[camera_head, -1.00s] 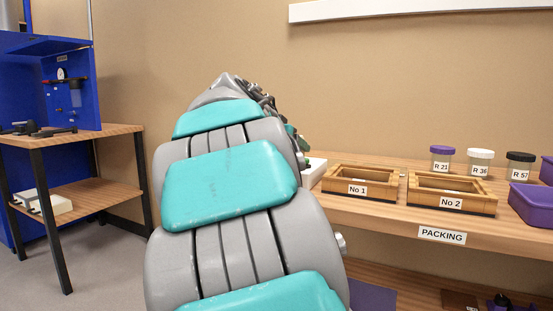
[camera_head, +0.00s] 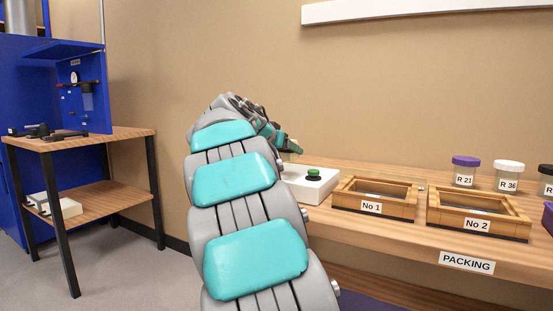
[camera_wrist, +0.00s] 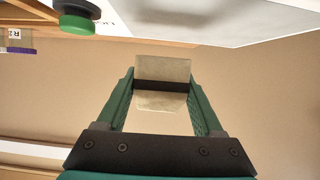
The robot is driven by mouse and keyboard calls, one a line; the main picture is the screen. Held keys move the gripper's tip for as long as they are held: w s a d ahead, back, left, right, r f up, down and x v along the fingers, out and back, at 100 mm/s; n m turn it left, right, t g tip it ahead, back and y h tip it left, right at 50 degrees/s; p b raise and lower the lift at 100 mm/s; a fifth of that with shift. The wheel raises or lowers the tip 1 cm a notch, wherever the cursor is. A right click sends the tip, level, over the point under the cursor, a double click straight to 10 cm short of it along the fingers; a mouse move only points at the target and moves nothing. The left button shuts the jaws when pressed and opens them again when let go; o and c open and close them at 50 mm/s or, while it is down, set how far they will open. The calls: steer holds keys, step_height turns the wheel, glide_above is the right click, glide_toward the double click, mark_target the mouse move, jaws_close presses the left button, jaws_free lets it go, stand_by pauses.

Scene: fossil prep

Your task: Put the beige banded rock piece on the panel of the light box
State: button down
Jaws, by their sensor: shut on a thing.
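The beige rock piece (camera_wrist: 160,68) with a dark band across it is held between the green fingers of my gripper (camera_wrist: 161,88) in the wrist view. My gripper (camera_head: 288,146) also shows in the head view, above the back of the light box, and I cannot make out the piece there. The white light box (camera_head: 318,190) with a green knob (camera_head: 313,173) stands on the bench, partly hidden by my arm. In the wrist view its panel (camera_wrist: 200,18) and the knob (camera_wrist: 77,24) lie at the top, apart from the piece.
Wooden trays No 1 (camera_head: 371,207) and No 2 (camera_head: 477,224) stand right of the light box on the packing bench (camera_head: 400,240). Jars R 21 (camera_head: 465,173) and R 36 (camera_head: 508,177) stand behind them. A separate wooden table (camera_head: 105,140) stands at left.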

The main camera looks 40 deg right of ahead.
mark_target(276, 158)
steer(key=w, duration=0.4)
steer(key=shift+w+d, duration=0.15)
steer(key=shift+d, duration=0.05)
steer(key=shift+w+f, duration=0.25)
steer(key=shift+w, duration=0.2)
step_height(276, 158, down, 2)
steer(key=shift+s+f, duration=0.1)
steer(key=shift+f, duration=0.5)
steer(key=shift+f, duration=0.25)
steer(key=shift+c, duration=0.2)
jaws_free()
steer(key=shift+r, duration=0.15)
